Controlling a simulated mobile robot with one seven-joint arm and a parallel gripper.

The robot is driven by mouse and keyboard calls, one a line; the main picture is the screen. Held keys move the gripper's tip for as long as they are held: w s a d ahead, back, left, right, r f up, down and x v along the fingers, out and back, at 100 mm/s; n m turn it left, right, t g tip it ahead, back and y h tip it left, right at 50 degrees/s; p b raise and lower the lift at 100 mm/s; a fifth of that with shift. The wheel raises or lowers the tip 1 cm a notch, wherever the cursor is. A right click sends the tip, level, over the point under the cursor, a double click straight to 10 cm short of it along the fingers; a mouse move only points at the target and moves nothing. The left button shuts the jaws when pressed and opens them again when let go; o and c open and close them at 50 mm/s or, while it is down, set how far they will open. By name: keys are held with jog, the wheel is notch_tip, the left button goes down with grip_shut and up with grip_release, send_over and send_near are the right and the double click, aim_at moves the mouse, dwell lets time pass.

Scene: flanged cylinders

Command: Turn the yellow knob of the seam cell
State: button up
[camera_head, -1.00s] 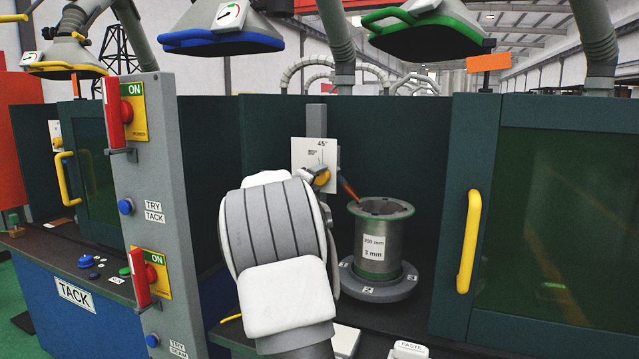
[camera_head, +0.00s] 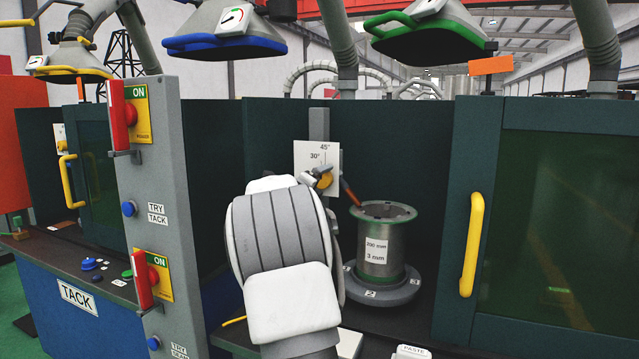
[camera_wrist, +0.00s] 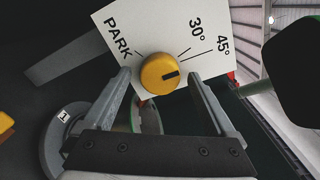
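The yellow knob (camera_head: 325,180) is on a white dial plate (camera_head: 303,160) at the back of the seam cell. In the wrist view the knob (camera_wrist: 158,74) shows a dark pointer bar turned to the right, towards the 45° side and away from PARK. My gripper (camera_wrist: 161,76) is open, its two fingers apart on the left and right of the knob. Whether either finger touches it I cannot tell. In the head view my white and grey wrist hides the gripper's lower part.
A flanged cylinder (camera_head: 377,240) labelled 200 mm and 3 mm stands on a grey round base (camera_head: 385,291) right of my arm. An orange-brown torch tip (camera_head: 349,192) is close right of the knob. A door with a yellow handle (camera_head: 472,245) is at right, a grey switch post (camera_head: 165,200) at left.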

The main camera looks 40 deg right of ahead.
jog(key=p+v, duration=0.1)
jog(key=v, duration=1.6)
jog(key=shift+s+a+r, duration=0.1)
jog(key=shift+a, duration=0.05)
